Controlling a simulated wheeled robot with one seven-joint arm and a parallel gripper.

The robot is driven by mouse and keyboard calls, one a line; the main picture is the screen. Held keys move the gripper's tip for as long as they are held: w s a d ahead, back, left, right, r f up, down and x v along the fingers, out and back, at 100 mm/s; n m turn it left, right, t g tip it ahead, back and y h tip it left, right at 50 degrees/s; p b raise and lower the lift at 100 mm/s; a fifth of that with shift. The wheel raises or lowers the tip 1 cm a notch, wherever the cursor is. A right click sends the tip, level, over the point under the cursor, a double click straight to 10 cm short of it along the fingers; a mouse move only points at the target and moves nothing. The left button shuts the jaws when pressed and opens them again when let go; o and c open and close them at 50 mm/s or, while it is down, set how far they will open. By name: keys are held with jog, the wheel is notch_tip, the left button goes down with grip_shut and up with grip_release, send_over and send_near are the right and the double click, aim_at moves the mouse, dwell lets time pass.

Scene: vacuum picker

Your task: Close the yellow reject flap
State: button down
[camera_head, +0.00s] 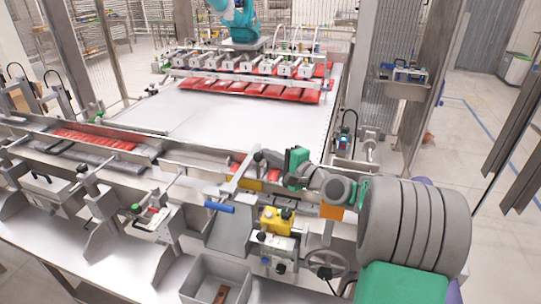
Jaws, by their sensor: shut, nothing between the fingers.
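A yellow panel, which looks like the reject flap (251,184), sits at the front rail of the machine, above a grey sloping chute (230,233). Its edges are partly hidden by a grey bar and my arm, so I cannot tell how far it stands open. My gripper (261,157) reaches in from the right, just above and slightly right of the yellow panel. It is small and dark in this view. It is shut with nothing visible in it. I cannot tell whether it touches the grey bar beside it.
A blue handle (219,207) sticks out left of the yellow panel. A grey bin (216,279) is at the front. Red packs (245,88) lie under the picker at the back.

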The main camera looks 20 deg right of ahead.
jog(key=shift+a+r, duration=0.1)
jog(key=shift+a, duration=0.05)
jog(key=s+a+r+b, duration=0.1)
jog(key=s+r, duration=1.1)
jog(key=s, duration=0.2)
jog(key=shift+r+b, duration=0.4)
